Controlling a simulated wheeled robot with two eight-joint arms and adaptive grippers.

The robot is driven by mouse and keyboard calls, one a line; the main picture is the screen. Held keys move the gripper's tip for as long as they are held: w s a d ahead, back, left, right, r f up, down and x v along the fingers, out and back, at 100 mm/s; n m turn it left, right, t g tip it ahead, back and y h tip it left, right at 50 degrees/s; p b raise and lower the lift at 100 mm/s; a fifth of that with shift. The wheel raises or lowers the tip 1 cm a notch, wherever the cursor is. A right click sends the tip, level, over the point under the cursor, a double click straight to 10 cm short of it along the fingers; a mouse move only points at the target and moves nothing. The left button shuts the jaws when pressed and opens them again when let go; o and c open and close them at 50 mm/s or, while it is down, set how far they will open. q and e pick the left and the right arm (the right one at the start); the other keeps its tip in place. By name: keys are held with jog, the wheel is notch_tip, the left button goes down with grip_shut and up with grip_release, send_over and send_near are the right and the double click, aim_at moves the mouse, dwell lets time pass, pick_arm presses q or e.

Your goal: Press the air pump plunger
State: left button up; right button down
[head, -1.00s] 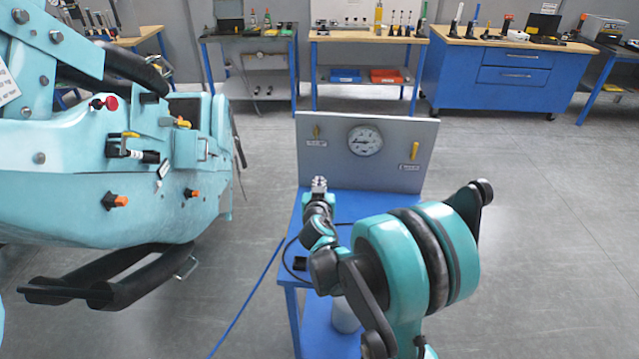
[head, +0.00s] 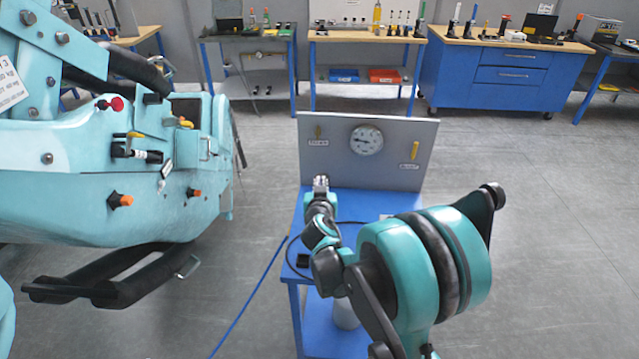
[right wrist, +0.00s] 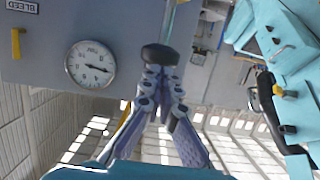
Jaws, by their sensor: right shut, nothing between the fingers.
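My right gripper (head: 321,184) is over the left part of the blue pump stand (head: 299,210), in front of the grey gauge panel (head: 336,152). In the right wrist view its fingers (right wrist: 160,82) are shut and empty. A dark rounded knob (right wrist: 160,54), seemingly the plunger top, is right at the fingertips with a thin rod (right wrist: 176,18) beyond it. Whether they touch I cannot tell. In the head view the plunger is hidden by my gripper or too small to make out. The round gauge (head: 366,140) also shows in the wrist view (right wrist: 90,64). My left gripper is out of view.
A large teal coaster car (head: 80,190) with a black restraint bar (head: 110,280) fills the left side. Yellow levers (head: 415,150) are on the panel. A blue hose (head: 245,301) runs along the floor. Workbenches (head: 500,70) line the back. The floor at right is clear.

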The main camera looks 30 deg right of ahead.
jog(key=p+v, duration=0.1)
jog(key=v, duration=0.6)
jog(key=shift+s, duration=0.45)
jog(key=shift+a, duration=0.15)
